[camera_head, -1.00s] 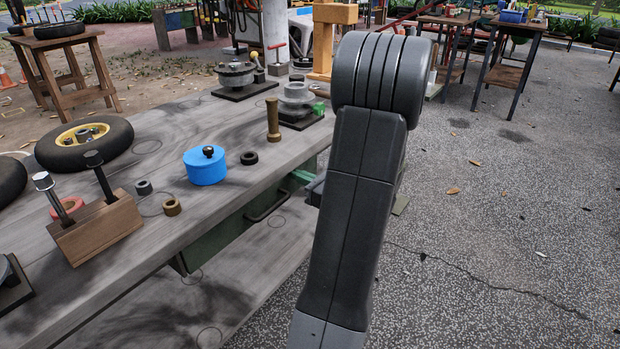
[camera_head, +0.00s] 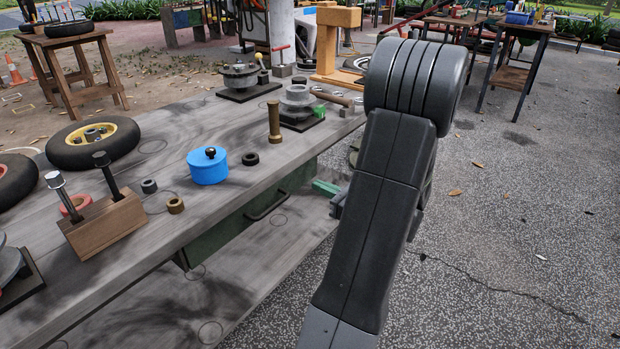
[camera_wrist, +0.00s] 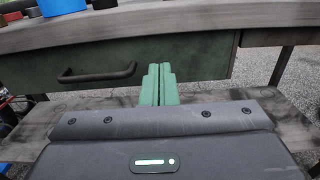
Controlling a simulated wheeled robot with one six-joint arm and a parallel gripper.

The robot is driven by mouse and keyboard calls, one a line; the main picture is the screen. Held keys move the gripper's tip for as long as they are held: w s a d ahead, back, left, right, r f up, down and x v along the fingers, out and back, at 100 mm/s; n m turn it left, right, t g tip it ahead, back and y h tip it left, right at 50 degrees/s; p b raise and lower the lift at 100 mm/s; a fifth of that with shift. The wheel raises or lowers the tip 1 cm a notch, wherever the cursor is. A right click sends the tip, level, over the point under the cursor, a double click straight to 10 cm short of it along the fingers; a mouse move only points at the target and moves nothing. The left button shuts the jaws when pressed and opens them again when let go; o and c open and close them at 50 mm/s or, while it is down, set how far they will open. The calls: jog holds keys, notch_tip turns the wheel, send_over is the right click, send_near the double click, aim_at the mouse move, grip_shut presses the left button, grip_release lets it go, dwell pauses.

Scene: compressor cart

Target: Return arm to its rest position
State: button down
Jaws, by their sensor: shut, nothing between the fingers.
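My gripper shows at the right of the bench in the head view (camera_head: 322,186), partly hidden behind my dark arm. Its green fingers are together and empty in the wrist view (camera_wrist: 159,75). They stand in front of the green drawer (camera_wrist: 195,68), below the level of the bench top. The drawer looks closed and has a dark handle (camera_wrist: 97,74) left of the fingers. My arm rises at the right of the head view, over the paved floor.
The grey bench (camera_head: 150,240) holds a blue lidded pot (camera_head: 208,170), a brass-coloured post (camera_head: 274,124), a wooden block (camera_head: 108,226) with two upright tools, and a wheel (camera_head: 70,151). A lower shelf (camera_head: 240,290) lies under the drawer. Open paving (camera_head: 520,240) lies right of my arm.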

aim_at(300, 177)
jog(key=p+v, duration=0.1)
jog(key=v, duration=0.5)
jog(key=shift+d, duration=0.15)
jog(key=shift+s, duration=0.1)
jog(key=b+x, duration=0.3)
jog(key=x, duration=1)
jog(key=shift+a, duration=0.3)
